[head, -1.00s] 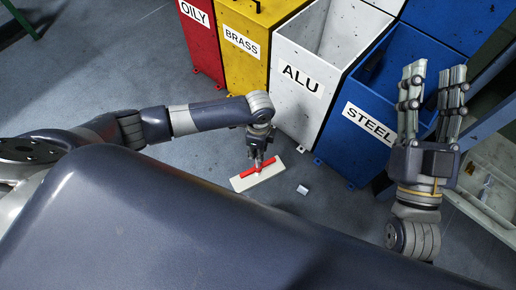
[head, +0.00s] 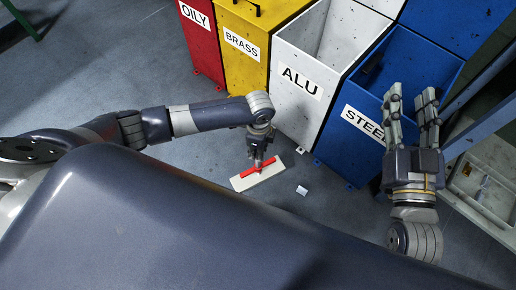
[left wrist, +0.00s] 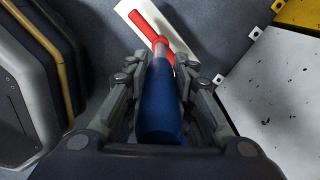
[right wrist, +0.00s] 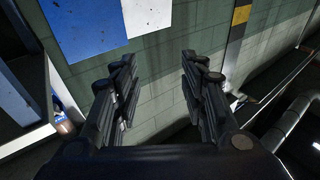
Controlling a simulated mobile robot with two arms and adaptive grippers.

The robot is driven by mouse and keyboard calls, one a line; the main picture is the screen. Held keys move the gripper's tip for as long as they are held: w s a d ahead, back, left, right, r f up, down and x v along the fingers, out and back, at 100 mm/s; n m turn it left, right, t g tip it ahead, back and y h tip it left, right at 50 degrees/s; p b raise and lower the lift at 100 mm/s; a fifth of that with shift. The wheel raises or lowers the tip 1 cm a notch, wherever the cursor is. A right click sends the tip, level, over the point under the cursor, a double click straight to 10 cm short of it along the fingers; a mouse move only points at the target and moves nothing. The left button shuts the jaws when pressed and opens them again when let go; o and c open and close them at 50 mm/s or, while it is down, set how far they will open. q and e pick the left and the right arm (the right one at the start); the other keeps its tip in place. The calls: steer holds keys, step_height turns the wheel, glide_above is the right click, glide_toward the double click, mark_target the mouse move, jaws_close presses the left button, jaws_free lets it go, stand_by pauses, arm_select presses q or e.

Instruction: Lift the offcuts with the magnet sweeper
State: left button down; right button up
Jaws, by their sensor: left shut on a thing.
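The magnet sweeper (head: 244,184) has a flat white head with a red bar and is low at the floor; I cannot tell whether it touches. Its blue handle (left wrist: 160,105) stands between the fingers of my left gripper (head: 259,155), which is shut on it. The red bar (left wrist: 148,22) shows beyond the fingers in the left wrist view. A small pale piece (head: 302,190), which looks like an offcut, lies on the floor just right of the sweeper, apart from it. My right gripper (head: 411,97) is open and empty, raised in front of the blue bin.
A row of bins stands behind: red OILY (head: 205,45), yellow BRASS (head: 243,66), white ALU (head: 298,105) and blue STEEL (head: 340,150). A pale tray-like stand (head: 468,205) is at the right. The floor (head: 205,145) left of the sweeper is clear.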

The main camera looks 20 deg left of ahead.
steer(key=shift+s+d+f+g+h+p, duration=0.15)
steer(key=shift+f+g, duration=0.35)
steer(key=shift+f, duration=0.4)
steer(key=shift+w+d+f+g+h+p, duration=0.1)
steer(key=shift+d+f+g+h+p, duration=0.1)
steer(key=shift+f+g, duration=0.5)
steer(key=shift+s+d+f+g+h+p, duration=0.15)
steer(key=shift+f+g, duration=0.15)
steer(key=shift+f, duration=0.8)
steer(key=shift+f, duration=0.1)
